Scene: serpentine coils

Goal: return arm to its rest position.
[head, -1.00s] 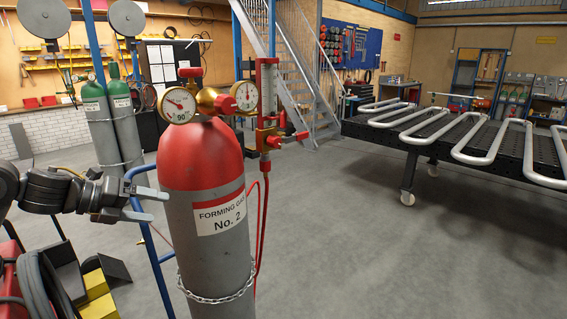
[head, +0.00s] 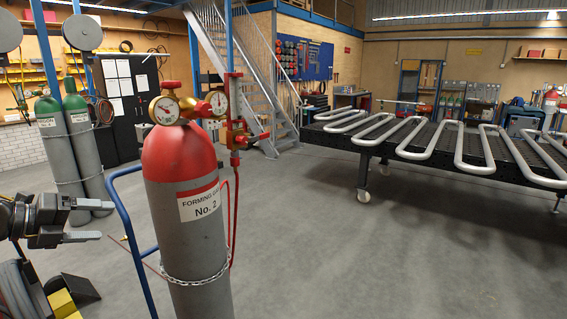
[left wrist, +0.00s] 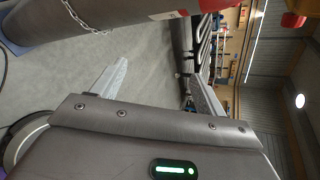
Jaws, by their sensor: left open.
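My left gripper (head: 101,221) is at the left edge of the head view, left of the grey cylinder with the red top (head: 200,215), labelled "Forming Gas No. 2". Its two fingers are spread with nothing between them, and a gap shows between the fingertips and the cylinder. In the left wrist view the open fingers (left wrist: 157,72) point over bare floor, with part of the cylinder (left wrist: 80,25) at the upper left. Most of my left arm is outside the head view. My right gripper is not in view.
A blue cart frame (head: 128,228) and a chain (head: 198,280) are at the cylinder. Two green-topped cylinders (head: 80,125) stand behind the gripper. A black table with serpentine coils (head: 430,140) is at the right. The middle floor is clear.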

